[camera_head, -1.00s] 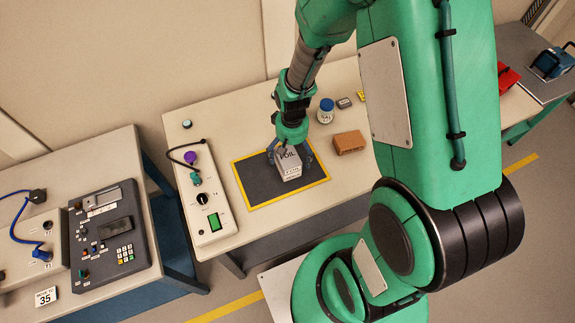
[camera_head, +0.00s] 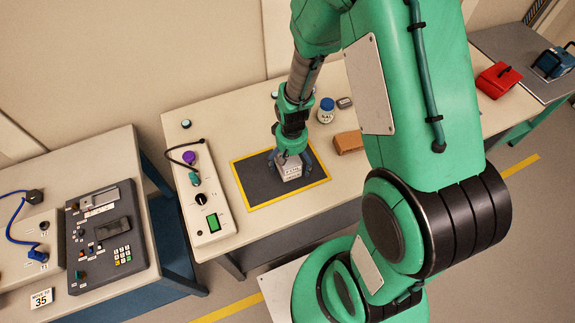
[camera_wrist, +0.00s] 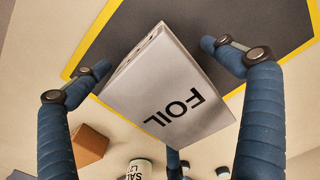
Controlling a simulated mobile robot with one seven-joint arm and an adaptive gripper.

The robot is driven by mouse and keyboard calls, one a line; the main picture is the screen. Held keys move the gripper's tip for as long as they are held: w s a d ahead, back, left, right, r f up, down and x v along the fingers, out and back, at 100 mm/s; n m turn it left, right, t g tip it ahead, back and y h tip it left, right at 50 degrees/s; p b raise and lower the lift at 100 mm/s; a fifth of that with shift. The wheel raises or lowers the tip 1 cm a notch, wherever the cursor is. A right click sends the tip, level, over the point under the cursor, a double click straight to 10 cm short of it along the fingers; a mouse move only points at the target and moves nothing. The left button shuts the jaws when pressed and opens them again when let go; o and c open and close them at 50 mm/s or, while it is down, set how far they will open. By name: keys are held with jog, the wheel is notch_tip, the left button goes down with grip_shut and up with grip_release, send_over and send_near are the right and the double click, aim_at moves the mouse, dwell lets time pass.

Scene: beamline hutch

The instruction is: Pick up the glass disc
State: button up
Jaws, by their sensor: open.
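No glass disc can be made out for certain. A small pale round thing (camera_head: 275,94) shows beside my arm at the back of the table, too small to identify. My gripper (camera_head: 290,158) is over the dark mat with its fingers spread around a grey-white box marked FOIL (camera_head: 291,172). In the wrist view the FOIL box (camera_wrist: 165,90) lies between the open blue fingers of my gripper (camera_wrist: 154,56), with gaps on both sides. Part of the box is hidden by my gripper in the head view.
The dark mat (camera_head: 253,187) has a yellow border. A brown block (camera_head: 348,142), a blue-capped jar (camera_head: 326,110) and a small dark item (camera_head: 344,103) stand to its right and behind. A control box (camera_head: 213,224) with a cable lies left. A small round item (camera_head: 186,124) sits at the back-left corner.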

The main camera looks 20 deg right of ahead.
aim_at(291, 158)
jog(key=c, duration=1.3)
jog(key=shift+r, duration=0.1)
jog(key=shift+r+p, duration=0.45)
jog(key=shift+r, duration=1)
jog(key=s, duration=0.5)
jog(key=s+r+p, duration=0.1)
jog(key=s, duration=0.4)
jog(key=s+a+r+p, duration=0.1)
jog(key=s, duration=0.5)
